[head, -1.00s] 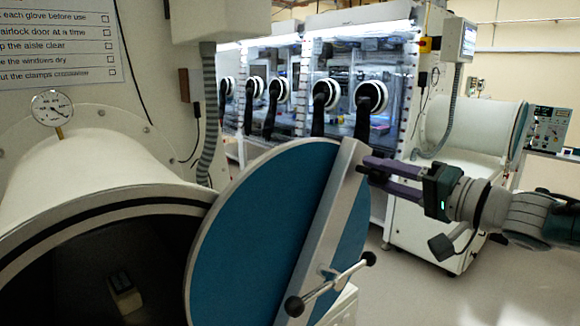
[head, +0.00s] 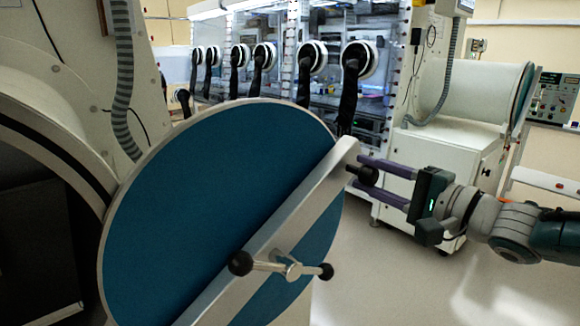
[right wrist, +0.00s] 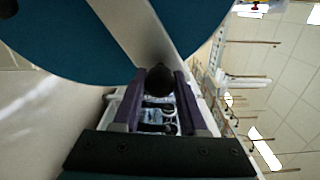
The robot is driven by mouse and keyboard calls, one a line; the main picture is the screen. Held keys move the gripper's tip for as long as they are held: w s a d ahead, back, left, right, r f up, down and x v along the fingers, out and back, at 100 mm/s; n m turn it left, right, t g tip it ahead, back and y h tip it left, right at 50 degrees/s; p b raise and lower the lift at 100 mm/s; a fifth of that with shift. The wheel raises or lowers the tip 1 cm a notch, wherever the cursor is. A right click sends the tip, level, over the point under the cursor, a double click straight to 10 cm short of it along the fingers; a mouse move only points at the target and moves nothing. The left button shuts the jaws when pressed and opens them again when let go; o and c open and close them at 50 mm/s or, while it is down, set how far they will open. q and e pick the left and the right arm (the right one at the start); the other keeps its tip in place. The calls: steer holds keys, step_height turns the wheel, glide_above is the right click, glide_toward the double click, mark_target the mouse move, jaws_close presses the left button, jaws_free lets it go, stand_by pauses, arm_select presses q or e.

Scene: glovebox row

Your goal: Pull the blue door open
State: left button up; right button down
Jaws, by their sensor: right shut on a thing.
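The round blue door (head: 210,190) stands ajar, swung away from the dark mouth of the airlock chamber (head: 40,190) at left in the head view. A pale bar (head: 290,215) crosses its face, with a black-knobbed cross handle (head: 290,268) at its middle. My right gripper (head: 362,176) is shut on a black knob (head: 369,176) at the bar's upper right end. In the right wrist view the knob (right wrist: 159,80) sits between the purple fingers, below the blue door (right wrist: 75,40). My left gripper is out of view.
A row of gloveboxes (head: 290,70) with black gloves lines the back. A second white airlock cylinder (head: 475,95) stands on a cabinet at right. A ribbed grey hose (head: 123,80) hangs at upper left. The floor (head: 400,280) at lower right is clear.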

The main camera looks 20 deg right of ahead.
steer(key=shift+a+f, duration=0.1)
steer(key=shift+c, duration=2.3)
jaws_free()
steer(key=shift+s, duration=0.35)
steer(key=p+v, duration=0.1)
steer(key=v, duration=0.8)
steer(key=shift+p, duration=0.4)
